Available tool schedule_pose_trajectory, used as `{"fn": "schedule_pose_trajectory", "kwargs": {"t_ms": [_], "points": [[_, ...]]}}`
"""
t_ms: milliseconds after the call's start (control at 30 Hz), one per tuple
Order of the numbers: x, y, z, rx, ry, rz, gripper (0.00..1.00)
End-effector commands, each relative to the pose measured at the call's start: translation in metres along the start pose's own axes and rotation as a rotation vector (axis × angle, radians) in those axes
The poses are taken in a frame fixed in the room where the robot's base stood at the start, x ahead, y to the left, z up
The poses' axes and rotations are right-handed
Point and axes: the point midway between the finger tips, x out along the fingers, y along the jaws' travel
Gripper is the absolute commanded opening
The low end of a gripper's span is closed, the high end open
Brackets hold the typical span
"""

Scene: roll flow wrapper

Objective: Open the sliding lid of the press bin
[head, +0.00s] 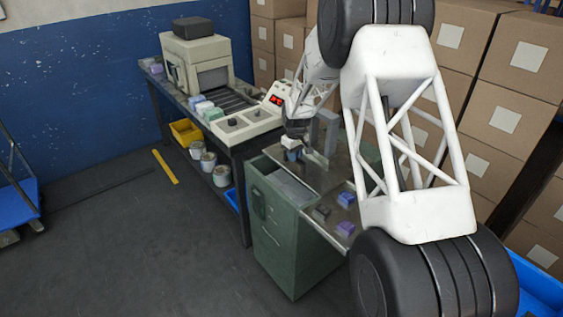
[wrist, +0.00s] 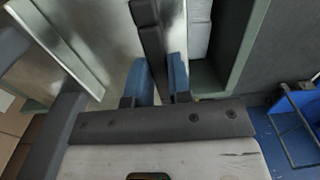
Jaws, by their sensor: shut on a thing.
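The press bin (head: 277,240) is a green box below the arm, with a grey metal sliding lid (head: 325,178) on top. In the wrist view the lid (wrist: 100,30) lies left of my fingers and the bin's green rim (wrist: 235,65) lies to the right. Between them a gap shows a pale grey interior (wrist: 199,35), so the lid appears partly open. My gripper (head: 292,154) is over the lid's edge. In the wrist view its blue fingers (wrist: 162,84) are shut on a dark bar, the lid handle (wrist: 149,35). The fingers hide part of the handle.
A control panel (head: 245,122) and wrapping machine (head: 197,62) stand behind to the left. Stacked cartons (head: 508,113) line the right.

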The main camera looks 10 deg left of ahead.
Motion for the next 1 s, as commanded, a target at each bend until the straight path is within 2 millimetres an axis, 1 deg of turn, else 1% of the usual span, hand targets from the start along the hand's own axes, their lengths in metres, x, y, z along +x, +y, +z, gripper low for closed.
{"fn": "schedule_pose_trajectory", "kwargs": {"t_ms": [33, 200, 300, 433, 500, 633, 967, 1000], "points": [[0.001, 0.017, 0.001, 0.005, -0.001, 0.0, 0.0], [0.001, 0.069, 0.001, 0.003, 0.0, 0.0, 0.0], [0.002, 0.094, 0.001, 0.003, -0.001, 0.0, 0.0], [0.001, 0.118, 0.001, 0.002, -0.001, -0.001, 0.0], [0.001, 0.127, 0.001, 0.002, -0.001, -0.001, 0.0], [0.001, 0.136, 0.001, 0.0, -0.001, 0.0, 0.0], [0.001, 0.137, 0.0, 0.0, -0.001, -0.001, 0.0], [0.001, 0.137, 0.0, 0.0, -0.001, -0.001, 0.2]]}}
